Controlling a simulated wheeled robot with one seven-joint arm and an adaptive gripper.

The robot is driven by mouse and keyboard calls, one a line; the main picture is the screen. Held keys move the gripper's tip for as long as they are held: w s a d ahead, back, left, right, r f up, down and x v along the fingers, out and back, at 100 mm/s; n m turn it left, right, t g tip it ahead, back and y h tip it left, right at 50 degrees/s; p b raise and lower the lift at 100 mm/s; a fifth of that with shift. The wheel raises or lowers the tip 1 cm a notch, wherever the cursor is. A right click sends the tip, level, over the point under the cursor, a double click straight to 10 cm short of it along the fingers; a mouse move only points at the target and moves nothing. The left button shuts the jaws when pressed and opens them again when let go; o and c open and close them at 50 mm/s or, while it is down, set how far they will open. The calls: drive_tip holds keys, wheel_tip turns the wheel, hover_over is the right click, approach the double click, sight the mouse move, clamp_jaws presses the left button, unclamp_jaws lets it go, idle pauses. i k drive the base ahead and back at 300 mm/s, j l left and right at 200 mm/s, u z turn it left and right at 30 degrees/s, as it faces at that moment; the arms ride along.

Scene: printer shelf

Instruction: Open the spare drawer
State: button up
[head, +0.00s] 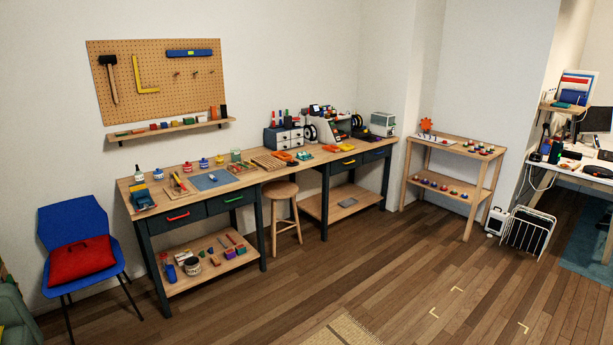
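A long workbench (150,200) with a wooden top and dark blue frame stands along the back wall. Its left part has a drawer with a red handle (178,217) and a drawer with a green handle (233,199). Its right part has a drawer with a yellow handle (349,161) and a plain dark drawer front (370,157) further right, whose handle is hard to make out. All these drawers look shut. No readable label shows which one is the spare drawer. My gripper is not in view.
A wooden stool (281,188) stands between the bench's two parts. A blue chair (65,213) with a red cushion is at the left. A wooden shelf (448,187) stands right. The floor (370,260) before the bench is clear.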

sight(295, 143)
drive_tip(key=i, duration=2)
drive_tip(key=i+u, duration=0.1)
drive_tip(key=i, duration=0.9)
drive_tip(key=i+l, duration=0.15)
drive_tip(key=i, duration=0.85)
drive_tip(key=i+l, duration=0.1)
drive_tip(key=i, duration=0.9)
drive_tip(key=i+l, duration=0.1)
drive_tip(key=i, duration=0.9)
drive_tip(key=j+u, duration=0.05)
